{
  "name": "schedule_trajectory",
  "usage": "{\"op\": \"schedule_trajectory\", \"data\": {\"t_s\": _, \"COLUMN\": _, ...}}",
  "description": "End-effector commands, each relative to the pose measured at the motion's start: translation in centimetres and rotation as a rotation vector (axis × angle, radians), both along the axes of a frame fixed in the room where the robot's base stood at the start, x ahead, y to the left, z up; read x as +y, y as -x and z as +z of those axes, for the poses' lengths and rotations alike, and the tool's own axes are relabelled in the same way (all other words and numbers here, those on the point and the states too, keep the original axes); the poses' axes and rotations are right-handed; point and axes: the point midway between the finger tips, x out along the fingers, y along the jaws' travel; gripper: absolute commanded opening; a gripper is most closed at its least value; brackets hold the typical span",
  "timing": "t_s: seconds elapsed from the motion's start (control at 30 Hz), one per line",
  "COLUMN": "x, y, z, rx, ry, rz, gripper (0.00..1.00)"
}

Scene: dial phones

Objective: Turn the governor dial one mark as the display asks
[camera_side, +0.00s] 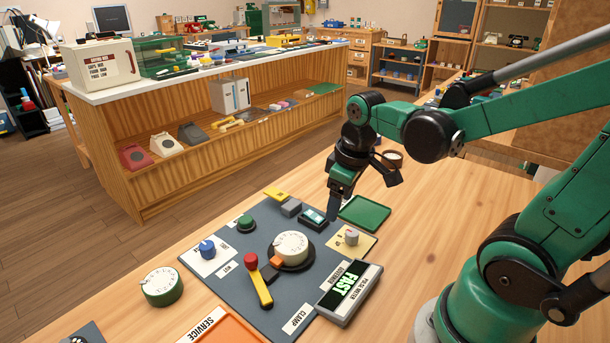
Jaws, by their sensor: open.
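A grey panel mat (235,288) lies on the wooden table. On it, a small grey knob (351,236) stands on a tan plate with tiny marks; it may be the governor dial, but its lettering is too small to read. The display box (349,291) at the mat's front right reads "FAST" in green and "PULSE METER". A white dial (290,246) on a black base sits mid-mat. My gripper (334,208) points down above the mat's back right, behind and left of the grey knob, apart from it. It is open and appears empty.
A red-ended yellow lever (262,285) stands beside the white dial. A blue knob (207,248) and green button (246,223) are at the mat's left. A green tray (366,212) lies behind the grey knob. A green-sided dial (162,287) and orange tray (227,330) lie nearer.

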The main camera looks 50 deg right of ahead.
Motion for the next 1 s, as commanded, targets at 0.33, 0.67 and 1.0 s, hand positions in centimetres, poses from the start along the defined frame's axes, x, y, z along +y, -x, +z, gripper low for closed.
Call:
{"op": "schedule_trajectory", "data": {"t_s": 0.33, "x": -2.8, "y": 1.5, "z": -2.7, "rx": 0.194, "ry": -0.046, "rz": 0.073, "gripper": 0.65}}
{"op": "schedule_trajectory", "data": {"t_s": 0.67, "x": -2.8, "y": 1.4, "z": -5.9, "rx": 0.193, "ry": -0.044, "rz": 0.073, "gripper": 0.65}}
{"op": "schedule_trajectory", "data": {"t_s": 1.0, "x": -2.8, "y": 1.5, "z": -7.9, "rx": 0.192, "ry": -0.042, "rz": 0.072, "gripper": 0.65}}
